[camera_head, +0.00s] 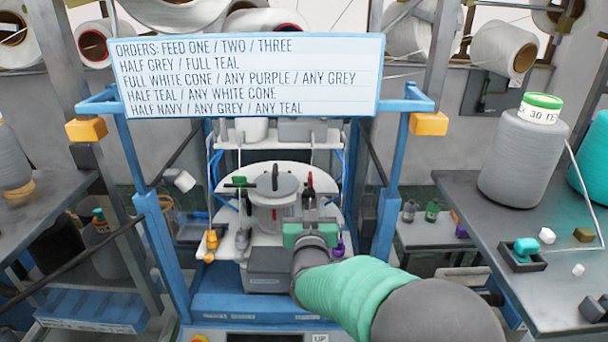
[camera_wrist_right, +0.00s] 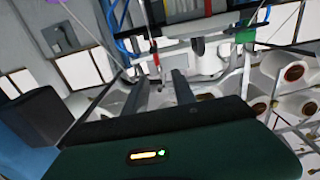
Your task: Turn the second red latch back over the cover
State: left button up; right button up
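The round grey cover (camera_head: 275,188) sits in the middle of the white circular machine plate, with a dark bar on top. A red latch (camera_head: 309,181) with a dark lower part stands upright at the cover's right side; a small red piece also shows in the right wrist view (camera_wrist_right: 156,59). I cannot tell a second red latch apart from it. My right gripper (camera_head: 308,213) is in front of the cover's right side, near the red latch. Its two fingers (camera_wrist_right: 161,82) are apart with nothing visible between them. My left gripper is out of view.
A green latch (camera_head: 239,181) stands left of the cover. Blue frame posts flank the machine, and an orders board (camera_head: 247,77) hangs above. A grey cone (camera_head: 523,160) stands on the right table (camera_head: 470,215). My right forearm hides the machine's front right.

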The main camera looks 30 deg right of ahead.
aim_at(311, 180)
jog(key=p+x, duration=0.1)
jog(key=x, duration=0.4)
jog(key=p+x, duration=0.2)
jog(key=x, duration=0.3)
jog(key=shift+s+d, duration=0.15)
jog(key=shift+d, duration=0.2)
jog(key=shift+w+d+f, duration=0.15)
jog(key=shift+w+d, duration=0.2)
jog(key=shift+a, duration=0.45)
jog(key=c, duration=0.4)
jog(key=shift+c, duration=1.3)
jog(key=shift+s+d, duration=0.1)
grip_shut()
